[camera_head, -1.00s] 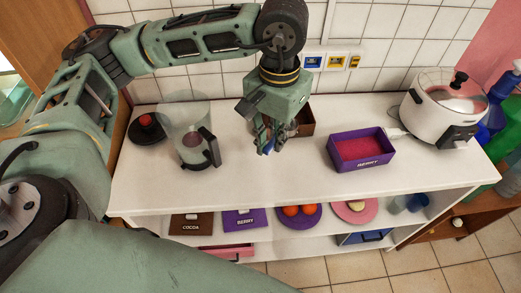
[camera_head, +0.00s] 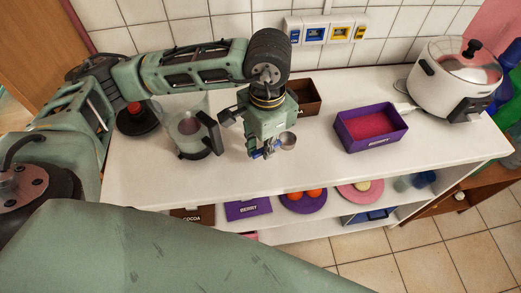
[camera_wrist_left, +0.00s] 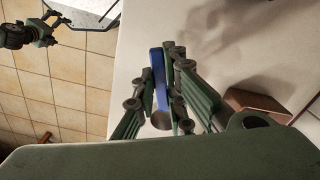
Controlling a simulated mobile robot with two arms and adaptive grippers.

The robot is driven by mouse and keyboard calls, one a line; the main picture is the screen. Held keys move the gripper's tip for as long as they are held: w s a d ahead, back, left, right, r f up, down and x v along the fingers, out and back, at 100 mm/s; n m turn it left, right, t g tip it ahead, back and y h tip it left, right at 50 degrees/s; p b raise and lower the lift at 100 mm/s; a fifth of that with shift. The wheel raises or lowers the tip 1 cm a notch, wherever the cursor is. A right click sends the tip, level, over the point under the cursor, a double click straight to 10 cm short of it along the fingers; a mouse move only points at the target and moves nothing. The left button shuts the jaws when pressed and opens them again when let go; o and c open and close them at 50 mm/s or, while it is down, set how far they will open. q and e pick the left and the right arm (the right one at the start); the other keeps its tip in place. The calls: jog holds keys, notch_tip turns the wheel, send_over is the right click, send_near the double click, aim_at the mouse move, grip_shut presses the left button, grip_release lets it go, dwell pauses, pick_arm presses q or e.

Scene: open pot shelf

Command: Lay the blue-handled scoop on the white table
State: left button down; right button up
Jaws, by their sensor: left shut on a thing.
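The scoop has a blue handle (camera_head: 258,154) and a small round metal bowl (camera_head: 288,141). My left gripper (camera_head: 264,149) is shut on the handle, low over the front part of the white table (camera_head: 330,172). In the left wrist view the blue handle (camera_wrist_left: 159,80) lies between the fingers, with part of the bowl (camera_wrist_left: 161,120) beside them. I cannot tell whether the scoop touches the table. A small green and dark part at the upper left of the wrist view looks like my right gripper (camera_wrist_left: 42,32); its fingers are too small to read.
A clear jug with a dark handle (camera_head: 210,133) stands left of my gripper, with its dark red-knobbed lid (camera_head: 137,118) behind. A brown box (camera_head: 305,96) is behind, a purple berry box (camera_head: 370,143) to the right, and a white cooker (camera_head: 450,88) at the far right. Bare tabletop lies in front.

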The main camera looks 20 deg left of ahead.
aim_at(260, 165)
pick_arm(q)
jog(key=shift+s+a+f, duration=0.1)
jog(key=shift+a+f, duration=0.15)
jog(key=shift+a, duration=0.2)
jog(key=shift+a+f, duration=0.1)
jog(key=shift+f, duration=0.05)
notch_tip(260, 165, down, 4)
jog(key=shift+p, duration=0.8)
pick_arm(e)
jog(key=shift+s+d+r, duration=0.3)
jog(key=shift+d+r, duration=0.4)
jog(key=shift+r, duration=0.1)
pick_arm(q)
jog(key=shift+f+b, duration=0.25)
jog(key=shift+b, duration=0.15)
jog(key=c, duration=1.8)
grip_release()
jog(key=shift+r, duration=0.1)
pick_arm(e)
jog(key=shift+a+f, duration=0.15)
jog(key=shift+f, duration=0.1)
jog(key=shift+a, duration=0.15)
